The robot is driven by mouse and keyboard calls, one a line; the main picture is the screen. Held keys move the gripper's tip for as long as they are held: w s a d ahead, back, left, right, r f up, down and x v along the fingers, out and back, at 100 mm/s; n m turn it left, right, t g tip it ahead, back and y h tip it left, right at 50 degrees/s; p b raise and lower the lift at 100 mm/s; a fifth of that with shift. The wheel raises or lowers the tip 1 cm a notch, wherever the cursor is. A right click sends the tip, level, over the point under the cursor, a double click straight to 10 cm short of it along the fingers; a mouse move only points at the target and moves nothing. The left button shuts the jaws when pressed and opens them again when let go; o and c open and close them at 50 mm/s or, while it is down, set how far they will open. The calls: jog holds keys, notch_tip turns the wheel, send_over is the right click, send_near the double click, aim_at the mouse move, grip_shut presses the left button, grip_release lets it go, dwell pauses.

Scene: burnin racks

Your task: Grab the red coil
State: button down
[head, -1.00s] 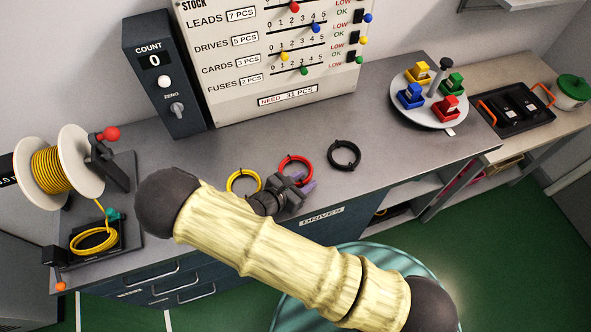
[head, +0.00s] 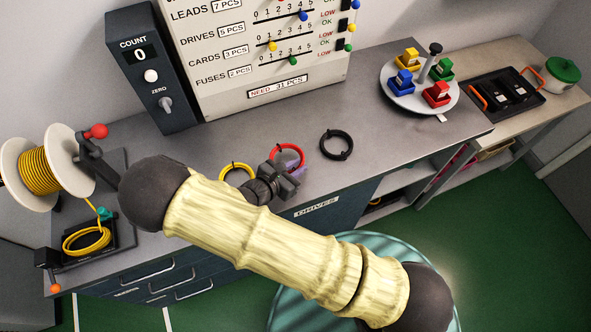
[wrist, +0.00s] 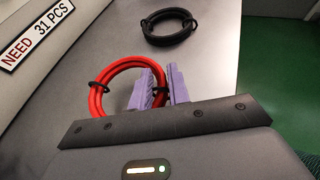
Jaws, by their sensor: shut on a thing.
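The red coil (head: 290,146) is a ring of red cable with black ties, near the front middle of the grey counter. In the wrist view the red coil (wrist: 97,100) shows as a ring with its right side at the purple fingers. My gripper (head: 297,168) is shut on the right side of the coil; its purple fingers also show in the wrist view (wrist: 161,86). The fingers hide the pinched part of the cable. I cannot tell whether the coil is clear of the counter.
A yellow coil (head: 237,165) lies just left and a black coil (head: 337,145) just right on the counter (head: 225,135). A round tray (head: 404,101) with coloured blocks stands at the right. A yellow cable spool (head: 40,170) stands at the far left. The stock board rises behind.

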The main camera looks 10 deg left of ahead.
notch_tip(320, 180, up, 8)
jog(key=shift+f+b, duration=0.15)
jog(key=shift+b, duration=0.5)
